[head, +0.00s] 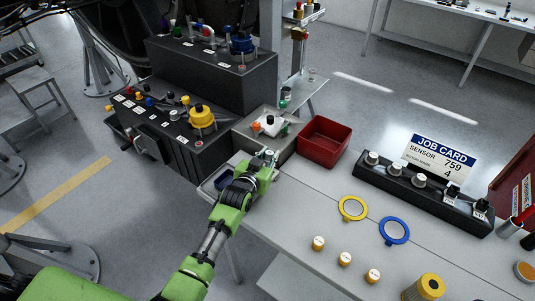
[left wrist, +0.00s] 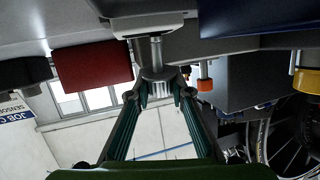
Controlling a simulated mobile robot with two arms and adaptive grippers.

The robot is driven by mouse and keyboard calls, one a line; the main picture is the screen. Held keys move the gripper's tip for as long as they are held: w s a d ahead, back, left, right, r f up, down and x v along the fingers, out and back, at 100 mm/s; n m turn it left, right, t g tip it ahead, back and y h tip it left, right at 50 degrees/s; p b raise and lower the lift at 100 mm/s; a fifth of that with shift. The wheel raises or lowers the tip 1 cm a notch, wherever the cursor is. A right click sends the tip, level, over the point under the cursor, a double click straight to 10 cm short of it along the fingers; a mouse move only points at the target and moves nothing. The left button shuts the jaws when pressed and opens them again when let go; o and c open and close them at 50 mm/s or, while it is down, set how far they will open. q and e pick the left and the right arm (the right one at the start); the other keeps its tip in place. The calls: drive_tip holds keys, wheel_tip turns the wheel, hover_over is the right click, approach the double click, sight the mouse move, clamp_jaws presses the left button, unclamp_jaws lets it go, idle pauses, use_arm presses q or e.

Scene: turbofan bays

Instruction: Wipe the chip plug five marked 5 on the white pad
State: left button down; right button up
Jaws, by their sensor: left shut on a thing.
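My left gripper (head: 264,165) is over the back left corner of the light work table, in front of the grey tray. In the left wrist view its two fingers (left wrist: 157,96) are shut on a silver metal plug (left wrist: 156,58), which I take as the chip plug; no 5 is legible on it. The plug's top also shows at the fingertips in the head view (head: 269,154). A white pad-like thing (head: 269,127) lies in the grey tray just behind the gripper. I cannot tell whether the plug touches anything. My right gripper is not in view.
A red bin (head: 324,140) stands right of the grey tray (head: 288,146). A black rack (head: 405,183) with several knobs and plugs is at the right. Yellow (head: 352,208) and blue (head: 394,231) rings and several brass-coloured pieces (head: 344,259) lie on the table.

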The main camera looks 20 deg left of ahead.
use_arm(q)
drive_tip(key=shift+s+d+f+p, duration=0.15)
drive_tip(key=shift+s+d, duration=0.1)
drive_tip(key=shift+d, duration=0.35)
drive_tip(key=shift+s+d+r+p, duration=0.1)
drive_tip(key=shift+s+d+p, duration=0.1)
drive_tip(key=shift+d, duration=0.4)
drive_tip(key=shift+w+a, duration=0.3)
drive_tip(key=shift+a, duration=0.55)
drive_tip(key=shift+a, duration=0.1)
drive_tip(key=shift+w+a, duration=0.3)
drive_tip(key=shift+a, duration=0.4)
drive_tip(key=shift+s+d+p, duration=0.2)
drive_tip(key=shift+s+d, duration=0.15)
drive_tip(key=shift+d, duration=0.5)
drive_tip(key=shift+s+d+p, duration=0.2)
drive_tip(key=shift+s+d, duration=0.1)
drive_tip(key=shift+d, duration=0.5)
drive_tip(key=shift+w+a, duration=0.35)
drive_tip(key=shift+a, duration=0.5)
drive_tip(key=shift+w+a, duration=0.3)
drive_tip(key=shift+a, duration=0.5)
